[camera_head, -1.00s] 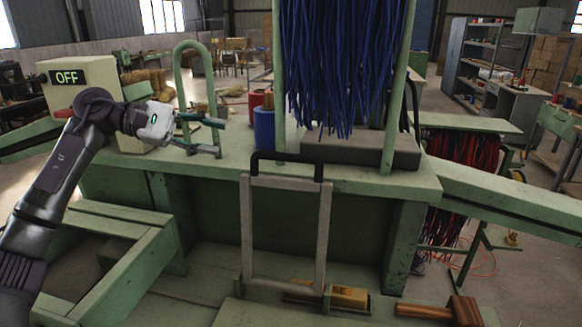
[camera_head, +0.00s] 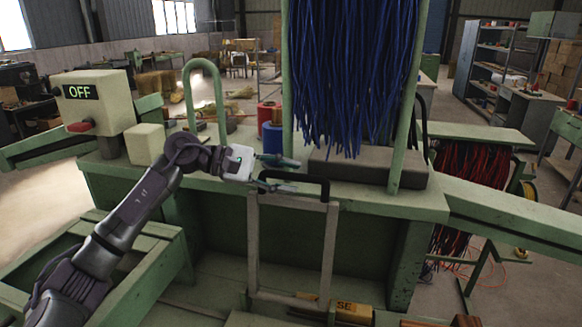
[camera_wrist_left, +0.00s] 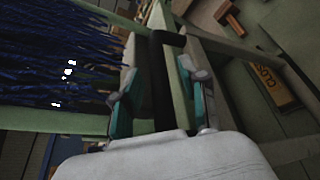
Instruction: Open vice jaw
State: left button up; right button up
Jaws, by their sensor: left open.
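A grey upright frame (camera_head: 330,240) with a black handle bar (camera_head: 308,179) across its top stands at the front of the green machine. My left gripper (camera_head: 284,174) is open at the left part of this bar. In the left wrist view, the black bar (camera_wrist_left: 160,85) lies between the two open fingers (camera_wrist_left: 158,98), and I cannot tell whether they touch it. A yellow block (camera_head: 353,312) with partly hidden lettering sits low behind the frame; in the wrist view a yellow plate (camera_wrist_left: 270,86) reads like "CLOSE". No right gripper shows.
Blue bristles (camera_head: 350,75) hang between green posts just above and behind the gripper. A dark block (camera_head: 368,168) lies on the green machine top. A control box (camera_head: 97,102) reading "OFF", with a red knob, and a green arch (camera_head: 204,95) stand at left.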

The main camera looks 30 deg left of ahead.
pick_arm(q)
jog(key=shift+w+d+f, duration=0.15)
jog(key=shift+w+d, duration=0.05)
jog(key=shift+d, duration=0.3)
grip_shut()
